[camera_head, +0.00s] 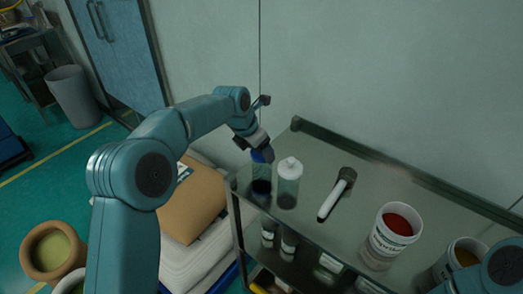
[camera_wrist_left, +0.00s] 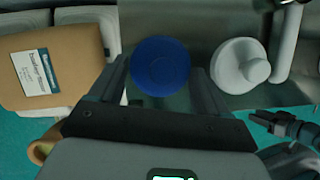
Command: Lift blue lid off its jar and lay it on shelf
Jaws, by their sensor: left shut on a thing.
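The blue lid (camera_head: 259,156) is on top of a clear jar (camera_head: 261,178) at the left end of the metal shelf (camera_head: 316,158). My left gripper (camera_head: 258,147) is over the jar from above, shut on the lid. In the left wrist view the round blue lid (camera_wrist_left: 160,66) sits between the two dark fingers. I cannot tell any gap between lid and jar.
A white-lidded jar (camera_head: 288,182) stands close to the right of the blue-lidded one. The shelf behind the jars and brush is bare. A cardboard-coloured sack (camera_head: 190,207) is left of the shelf.

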